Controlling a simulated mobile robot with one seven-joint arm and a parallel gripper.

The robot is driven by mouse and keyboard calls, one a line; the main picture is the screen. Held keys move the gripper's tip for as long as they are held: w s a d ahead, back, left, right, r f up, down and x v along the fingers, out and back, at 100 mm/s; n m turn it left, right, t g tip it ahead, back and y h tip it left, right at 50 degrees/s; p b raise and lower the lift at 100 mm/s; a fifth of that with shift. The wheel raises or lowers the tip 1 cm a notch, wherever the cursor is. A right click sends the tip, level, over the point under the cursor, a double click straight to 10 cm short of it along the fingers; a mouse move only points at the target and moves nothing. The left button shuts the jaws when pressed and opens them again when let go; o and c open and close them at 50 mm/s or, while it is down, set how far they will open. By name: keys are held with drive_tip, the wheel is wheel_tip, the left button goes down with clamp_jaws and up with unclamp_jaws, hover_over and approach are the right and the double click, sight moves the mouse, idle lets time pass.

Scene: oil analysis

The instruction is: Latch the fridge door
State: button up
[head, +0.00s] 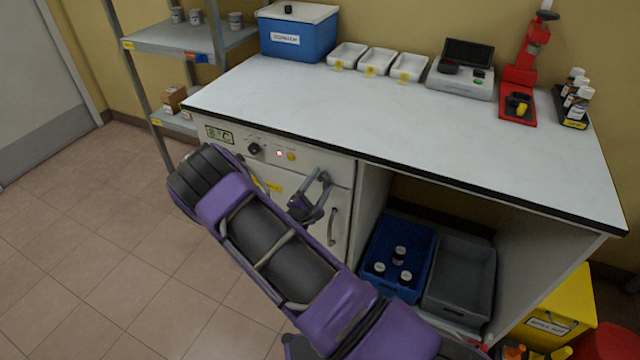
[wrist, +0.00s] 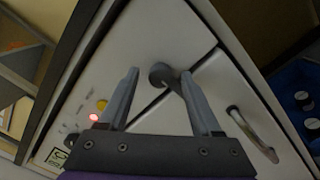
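The fridge is the white cabinet under the left end of the bench. Its door (head: 312,240) has a curved grey handle (head: 332,226), which also shows in the wrist view (wrist: 251,136). The door looks closed or nearly so; I cannot tell if it is fully seated. A dark round latch pivot with a short lever (wrist: 162,75) sits on the front near the door seam. My gripper (head: 312,194) is at the fridge front. Its fingers (wrist: 160,76) are apart, with the latch between them. The lever's far end is partly hidden by the right finger, and contact is unclear.
The fridge panel has a knob (head: 254,148) and lights. Right of the fridge is an open bay with a blue crate (head: 420,240) and a grey bin (head: 460,276). A shelf rack (head: 160,40) stands left. The floor at left is clear.

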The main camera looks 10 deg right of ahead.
drive_tip(key=r+v, duration=0.1)
drive_tip(key=v, duration=1.6)
drive_tip(key=shift+s+f+p, duration=0.2)
drive_tip(key=shift+f+p, duration=0.25)
drive_tip(key=shift+a, duration=0.1)
